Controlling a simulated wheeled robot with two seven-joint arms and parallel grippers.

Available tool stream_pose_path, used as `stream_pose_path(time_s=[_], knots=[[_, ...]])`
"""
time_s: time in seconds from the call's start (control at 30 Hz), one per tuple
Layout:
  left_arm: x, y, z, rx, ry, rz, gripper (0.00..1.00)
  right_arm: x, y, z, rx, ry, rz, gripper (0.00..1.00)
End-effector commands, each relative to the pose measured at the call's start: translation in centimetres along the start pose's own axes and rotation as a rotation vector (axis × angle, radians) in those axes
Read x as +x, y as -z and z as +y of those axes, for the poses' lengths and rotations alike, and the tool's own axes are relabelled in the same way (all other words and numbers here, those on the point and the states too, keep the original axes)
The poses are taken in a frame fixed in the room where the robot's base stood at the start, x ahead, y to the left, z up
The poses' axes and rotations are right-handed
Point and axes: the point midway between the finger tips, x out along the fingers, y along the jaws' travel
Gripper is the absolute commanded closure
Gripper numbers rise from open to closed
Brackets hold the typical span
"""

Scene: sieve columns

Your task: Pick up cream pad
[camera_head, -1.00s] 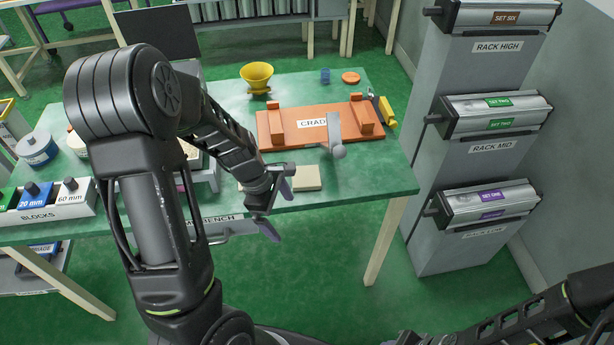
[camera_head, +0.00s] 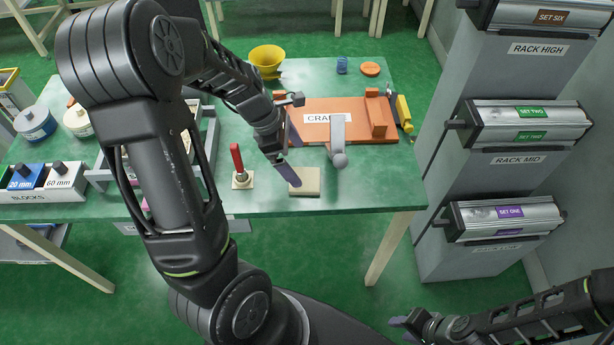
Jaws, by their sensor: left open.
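The cream pad (camera_head: 306,184) is a small flat beige square lying on the green bench near its front edge. My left gripper (camera_head: 292,163) is open and empty. Its purple-grey fingers are just above and behind the pad, with one fingertip over the pad's left part; I cannot tell whether it touches. My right gripper (camera_head: 405,328) is low at the bottom right, away from the bench, and only partly clear in view.
The orange cradle (camera_head: 355,131) lies behind the pad, with a grey hammer-like tool (camera_head: 338,137) close to the pad's right. A red-handled tool (camera_head: 238,166) stands to the left. A yellow funnel (camera_head: 266,56) is farther back. Bench (camera_head: 380,185) right of the pad is clear.

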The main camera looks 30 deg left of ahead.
Motion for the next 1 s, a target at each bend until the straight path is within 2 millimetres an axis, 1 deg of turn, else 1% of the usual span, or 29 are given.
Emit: stream_pose_path(time_s=[0.07,0.3,0.67,0.77,1.0], knots=[[0.2,0.0,0.0,0.001,0.001,0.001,0.02,0.1,0.0,0.0,0.000,0.000,0.000,0.64],[2.5,0.1,0.0,0.000,0.002,0.001,0.02,0.4,0.1,0.1,-0.001,0.001,0.002,0.64],[2.9,0.1,0.0,0.001,0.001,0.001,0.02,0.4,0.1,0.1,-0.001,0.002,0.002,0.64],[3.8,0.2,-0.1,-0.001,0.003,0.002,0.02,0.5,0.1,0.1,-0.001,0.002,0.003,0.64],[7.2,0.4,0.0,0.001,0.002,0.002,0.02,0.8,0.2,0.2,-0.002,0.003,0.004,0.64]])
